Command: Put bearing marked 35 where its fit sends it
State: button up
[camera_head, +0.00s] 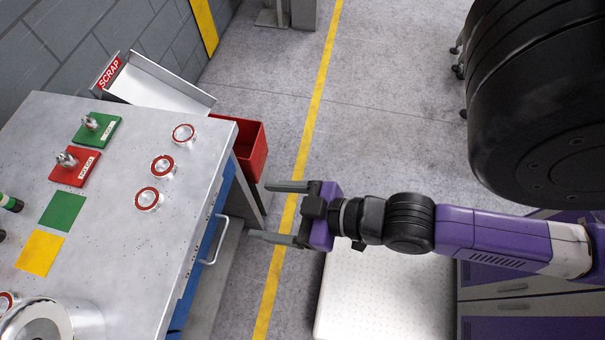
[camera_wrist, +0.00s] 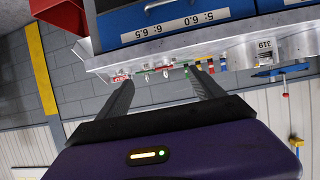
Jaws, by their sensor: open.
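Three round metal parts with red rings, probably bearings, sit in a row near the right edge of the steel bench: a far one (camera_head: 184,133), a middle one (camera_head: 163,166) and a near one (camera_head: 148,198). No number on them is readable. A green block (camera_head: 104,132) and a red block (camera_head: 75,168), each bearing a metal piece and a small label, stand to their left. A green square (camera_head: 62,211) and a yellow square (camera_head: 41,254) lie nearer. My gripper (camera_head: 259,211) is open and empty, right of the bench edge; its fingers also show in the wrist view (camera_wrist: 160,85).
A tray marked SCRAP (camera_head: 160,86) is at the bench's far end. A red bin (camera_head: 253,150) is beside the bench. Blue drawers (camera_head: 208,240) with a handle face the gripper. A metal cylinder (camera_head: 40,325) stands at the near left. The bench middle is clear.

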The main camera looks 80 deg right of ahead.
jog(key=s+a+r+t, duration=0.1)
jog(key=s+r, duration=0.4)
jog(key=s, duration=0.1)
jog(key=shift+a, duration=0.15)
jog(key=shift+s, duration=0.1)
jog(key=shift+f+b, duration=0.35)
jog(key=shift+b, duration=0.05)
